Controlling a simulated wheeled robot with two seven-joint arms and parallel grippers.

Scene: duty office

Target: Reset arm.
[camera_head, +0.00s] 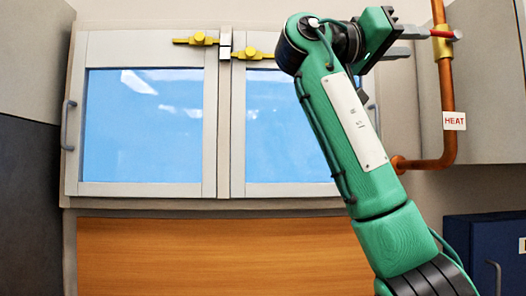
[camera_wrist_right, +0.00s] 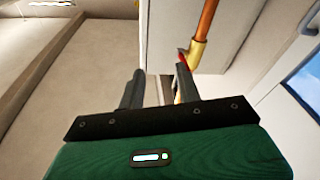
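My right arm (camera_head: 345,120) is green and reaches up from the lower right of the head view. Its gripper (camera_head: 420,42) is raised high, in front of the copper pipe. In the right wrist view the two dark fingers (camera_wrist_right: 160,70) stand apart with nothing between them. A red valve handle (camera_head: 441,33) on a brass valve (camera_head: 446,62) is close to one fingertip. The handle also shows beside the right-hand finger in the wrist view (camera_wrist_right: 182,54). I cannot tell whether they touch. My left gripper is not in view.
The copper pipe (camera_head: 447,115) bends left below a HEAT tag (camera_head: 454,121). A glazed cabinet (camera_head: 150,190) with a yellow latch (camera_head: 197,39) stands ahead, above a wood panel (camera_head: 200,255). A dark blue box (camera_head: 475,240) is at lower right. A grey wall (camera_head: 30,180) bounds the left.

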